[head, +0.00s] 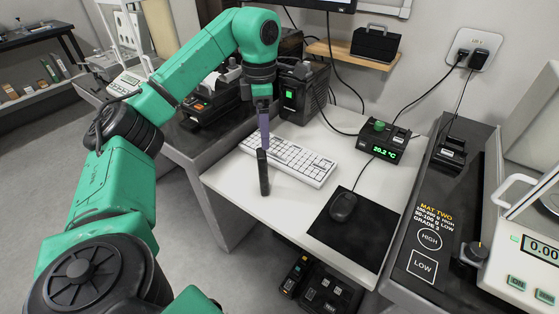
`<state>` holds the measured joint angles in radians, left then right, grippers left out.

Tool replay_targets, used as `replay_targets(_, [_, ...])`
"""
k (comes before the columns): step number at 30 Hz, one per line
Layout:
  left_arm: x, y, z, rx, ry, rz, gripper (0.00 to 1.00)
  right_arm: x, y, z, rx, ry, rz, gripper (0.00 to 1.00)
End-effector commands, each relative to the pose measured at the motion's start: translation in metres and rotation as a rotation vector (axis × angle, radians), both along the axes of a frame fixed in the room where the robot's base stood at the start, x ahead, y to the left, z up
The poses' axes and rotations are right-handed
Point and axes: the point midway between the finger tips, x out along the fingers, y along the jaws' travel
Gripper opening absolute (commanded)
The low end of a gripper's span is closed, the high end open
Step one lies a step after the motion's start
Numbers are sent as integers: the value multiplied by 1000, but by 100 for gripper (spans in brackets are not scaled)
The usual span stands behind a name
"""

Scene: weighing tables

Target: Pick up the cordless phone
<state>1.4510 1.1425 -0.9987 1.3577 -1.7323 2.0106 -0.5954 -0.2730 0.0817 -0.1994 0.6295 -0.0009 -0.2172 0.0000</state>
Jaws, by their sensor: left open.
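My left gripper (264,145) points straight down over the white table, seen edge-on, with its jaws open. Directly below it a slim black upright thing (264,174) overlaps the front edge of the keyboard. It looks like the cordless phone, but no keys or screen show on it, and I cannot tell whether the gripper touches it. My right gripper is not in view.
A white keyboard (300,163) lies just behind, with a mouse (343,206) on a black mat (365,232) to the right. A thermometer box (382,143) stands further back. A handheld device (296,274) shows below the table. Bare tabletop lies in front.

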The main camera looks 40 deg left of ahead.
Motion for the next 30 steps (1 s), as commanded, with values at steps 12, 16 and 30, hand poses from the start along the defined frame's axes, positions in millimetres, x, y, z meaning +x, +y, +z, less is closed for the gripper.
replay_targets(12, [-2, -1, -89, -1, 4, -3, 92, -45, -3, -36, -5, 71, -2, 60])
replay_targets(16, [-4, -3, -108, 0, 4, -4, 92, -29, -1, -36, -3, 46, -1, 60])
replay_targets(30, [-4, -5, -143, -3, 0, -4, 73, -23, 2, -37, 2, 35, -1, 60])
